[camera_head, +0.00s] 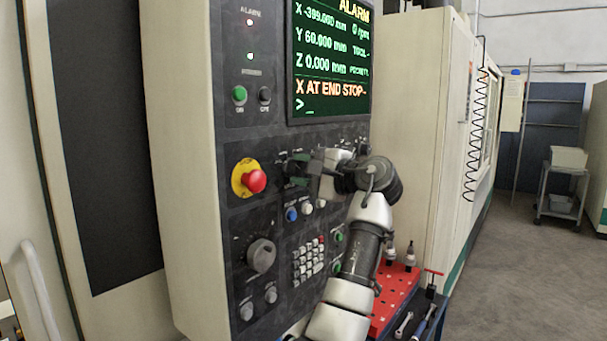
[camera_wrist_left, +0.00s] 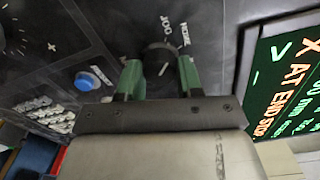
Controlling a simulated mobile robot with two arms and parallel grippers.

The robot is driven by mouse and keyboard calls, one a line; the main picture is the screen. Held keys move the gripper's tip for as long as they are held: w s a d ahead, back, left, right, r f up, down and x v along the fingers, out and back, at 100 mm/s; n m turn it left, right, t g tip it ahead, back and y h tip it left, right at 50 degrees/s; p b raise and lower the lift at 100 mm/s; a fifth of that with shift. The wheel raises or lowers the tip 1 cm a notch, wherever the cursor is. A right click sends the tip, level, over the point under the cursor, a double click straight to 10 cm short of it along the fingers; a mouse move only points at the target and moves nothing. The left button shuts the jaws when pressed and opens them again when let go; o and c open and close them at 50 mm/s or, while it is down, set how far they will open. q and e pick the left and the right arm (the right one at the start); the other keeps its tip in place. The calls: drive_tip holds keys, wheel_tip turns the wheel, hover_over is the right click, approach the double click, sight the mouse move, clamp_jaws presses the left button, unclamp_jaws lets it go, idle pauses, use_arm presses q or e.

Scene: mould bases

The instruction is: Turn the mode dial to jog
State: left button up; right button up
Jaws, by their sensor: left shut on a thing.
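The mode dial (camera_wrist_left: 158,50) is a dark round knob on the black control panel. In the left wrist view it sits between the green fingertips of my left gripper (camera_wrist_left: 159,74), which is shut on it. A white JOG label and another label stand beside the dial; I cannot tell where its pointer is. In the head view my left gripper (camera_head: 292,168) is against the panel, right of the red emergency stop button (camera_head: 254,181), and hides the dial. My right gripper is not in view.
The screen (camera_head: 331,60) above reads ALARM and X AT END STOP. A blue button (camera_head: 291,214), a keypad (camera_head: 308,260) and a large grey knob (camera_head: 261,256) are on the panel nearby. A red tool tray (camera_head: 398,298) stands at lower right.

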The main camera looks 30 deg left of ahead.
use_arm(q)
drive_tip(key=shift+n+b, duration=0.3)
drive_tip(key=shift+n, duration=0.9)
drive_tip(key=o, duration=0.9)
drive_tip(key=shift+o, duration=0.2)
drive_tip(key=d+b, duration=0.3)
drive_tip(key=d, duration=0.7)
drive_tip(key=shift+s+d+b, duration=0.3)
drive_tip(key=shift+s+d, duration=0.1)
drive_tip(key=shift+s, duration=0.05)
